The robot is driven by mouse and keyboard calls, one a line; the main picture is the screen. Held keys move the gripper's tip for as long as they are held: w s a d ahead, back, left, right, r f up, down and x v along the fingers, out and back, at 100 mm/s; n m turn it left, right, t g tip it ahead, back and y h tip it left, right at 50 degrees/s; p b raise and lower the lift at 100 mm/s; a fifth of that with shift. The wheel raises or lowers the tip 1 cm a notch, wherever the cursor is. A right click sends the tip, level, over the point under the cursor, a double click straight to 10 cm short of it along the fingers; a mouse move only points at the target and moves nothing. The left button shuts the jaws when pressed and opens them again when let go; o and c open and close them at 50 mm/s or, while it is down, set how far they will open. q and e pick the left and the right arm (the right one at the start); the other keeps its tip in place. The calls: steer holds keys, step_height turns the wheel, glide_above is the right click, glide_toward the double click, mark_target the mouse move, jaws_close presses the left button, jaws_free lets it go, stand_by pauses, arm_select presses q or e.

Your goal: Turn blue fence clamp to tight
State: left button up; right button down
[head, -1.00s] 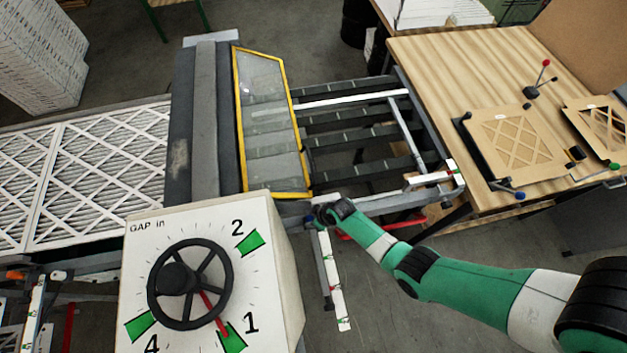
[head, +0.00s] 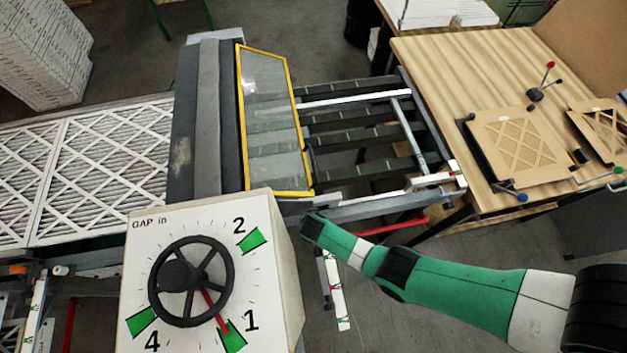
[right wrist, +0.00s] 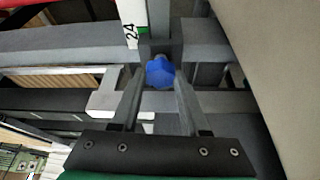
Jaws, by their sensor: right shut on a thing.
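The blue fence clamp is a blue knob (right wrist: 160,73) in the right wrist view, at a dark grey block beside a white scale (right wrist: 132,20) marked 24. My right gripper (right wrist: 158,80) has its two fingers on either side of the knob and is shut on it. In the head view my right forearm (head: 440,285) reaches in from the right to the machine's front rail, and its wrist hides the knob there. The knob's tight or loose marking cannot be read. My left gripper is in neither view.
A white gap dial box (head: 280,260) with a black handwheel (head: 222,258) stands left of my right wrist. A yellow-framed guard (head: 291,110) is behind it. A wooden bench (head: 440,60) with cardboard frames (head: 515,140) is at the right.

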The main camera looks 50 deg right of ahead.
steer(key=m+g, duration=0.1)
steer(key=m, duration=0.2)
steer(key=shift+w+f, duration=0.1)
steer(key=shift+a+m+h+b, duration=0.1)
steer(key=shift+m+h+b, duration=0.25)
steer(key=shift+m, duration=0.35)
steer(key=shift+g, duration=0.3)
steer(key=c, duration=0.7)
jaws_free()
